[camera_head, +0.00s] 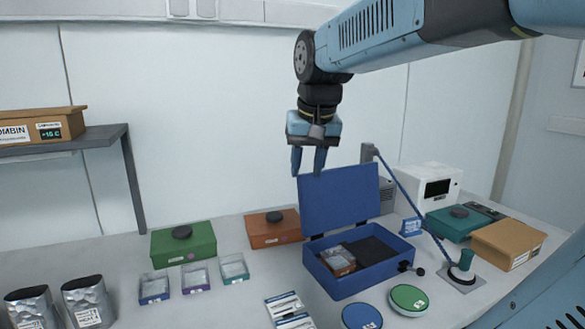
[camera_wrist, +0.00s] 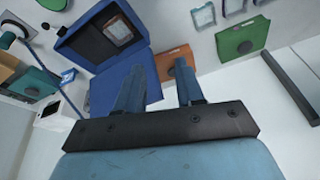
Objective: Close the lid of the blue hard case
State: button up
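The blue hard case (camera_head: 345,287) stands on the table right of centre in the head view, and also shows in the wrist view (camera_wrist: 88,62). Its lid (camera_head: 340,198) is up, standing nearly upright at the back of the case. Inside lie a small brown-and-white package and a dark insert. My gripper (camera_head: 309,172) hangs fingers down above the lid's upper left edge. Its two fingers are apart with nothing seen between them. In the wrist view my gripper (camera_wrist: 160,85) shows both fingertips, one overlapping the lid in the picture. I cannot tell whether it touches the lid.
A desk lamp (camera_head: 466,268) with a thin arm stands right of the case. Orange (camera_head: 275,236) and green (camera_head: 184,246) boxes sit to the left. Blue (camera_head: 362,316) and green (camera_head: 408,299) discs lie in front. A white device (camera_head: 428,187) is behind right.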

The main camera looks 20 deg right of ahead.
jog(key=w+d+r+m, duration=0.1)
jog(key=w, duration=0.2)
jog(key=w+d+r+m+g, duration=0.1)
jog(key=w, duration=0.2)
jog(key=w+d+r, duration=0.1)
jog(key=w+r, duration=0.1)
jog(key=w, duration=0.2)
jog(key=shift+d+r+m+g, duration=0.1)
jog(key=shift+d+m+g, duration=0.05)
jog(key=shift+m+g, duration=0.25)
grip_shut()
jog(key=w+d+f+m+g, duration=0.2)
jog(key=w+d+m, duration=0.15)
jog(key=w, duration=0.55)
jog(key=w+d+f+m+g, duration=0.2)
jog(key=w+d+m, duration=0.15)
jog(key=w, duration=0.55)
jog(key=w+d+f+m+g, duration=0.2)
jog(key=w+d, duration=0.2)
jog(key=w, duration=0.5)
jog(key=s+d+f, duration=0.1)
jog(key=s+f, duration=0.6)
jog(key=f, duration=0.2)
jog(key=shift+s+d+h, duration=0.3)
jog(key=shift+h, duration=0.1)
